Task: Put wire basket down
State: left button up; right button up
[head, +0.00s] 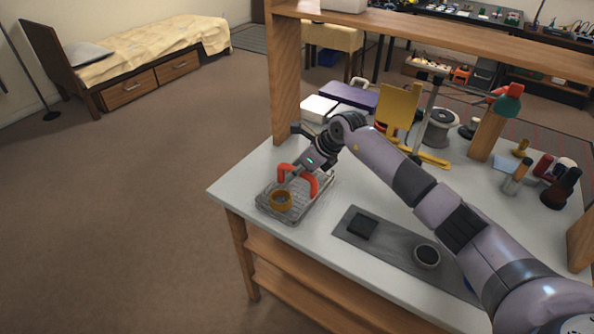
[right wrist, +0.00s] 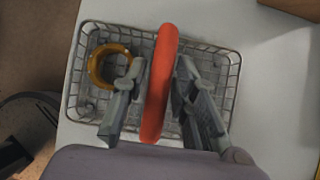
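The wire basket (head: 294,218) is at the left front corner of the white table, level and at or just above the top; I cannot tell if it touches. Its red handle (right wrist: 160,85) stands up across the middle. A brass-coloured ring (head: 280,200) lies inside, towards the left in the right wrist view (right wrist: 97,68). My right gripper (right wrist: 160,88) has a finger on each side of the red handle, close against it, and appears shut on it. My left gripper is not in view.
The table edge (head: 240,207) is close by the basket's left side. To the right lies a grey mat (head: 390,252) with a dark square block (head: 362,226) and a round dark-topped part (head: 427,256). Behind are a yellow stand (head: 399,104) and a wooden shelf post (head: 285,80).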

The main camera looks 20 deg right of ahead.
jog(key=shift+o, duration=0.7)
jog(key=shift+r, duration=0.1)
